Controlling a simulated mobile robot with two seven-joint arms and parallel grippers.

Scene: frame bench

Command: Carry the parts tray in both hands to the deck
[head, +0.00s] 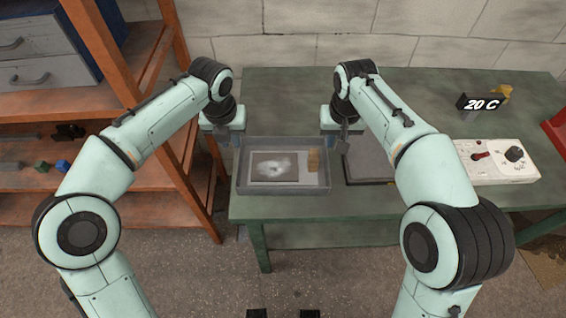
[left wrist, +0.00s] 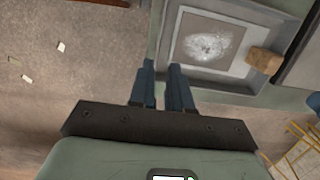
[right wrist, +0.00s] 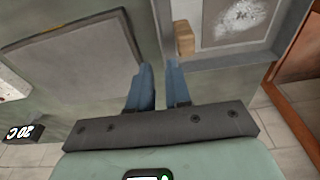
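The grey parts tray (head: 283,190) is at the front of the green bench, level, with a framed sheet with a pale white patch (head: 275,168) and a small tan block (head: 313,161) inside. Whether it touches the bench is unclear. My left gripper (left wrist: 162,70) is closed at the tray's left wall, one blue finger on each side. My right gripper (right wrist: 161,68) is closed the same way at the right wall. In the head view the fingers are mostly hidden. A flat grey plate (head: 368,168), seemingly the deck, lies just right of the tray; my right arm partly covers it.
The green bench (head: 280,95) is clear behind the tray. A white control panel (head: 497,161) with a knob and a black "20 C" display (head: 482,103) stand to the right. An orange shelf (head: 120,190) stands close on the left. A block wall is behind.

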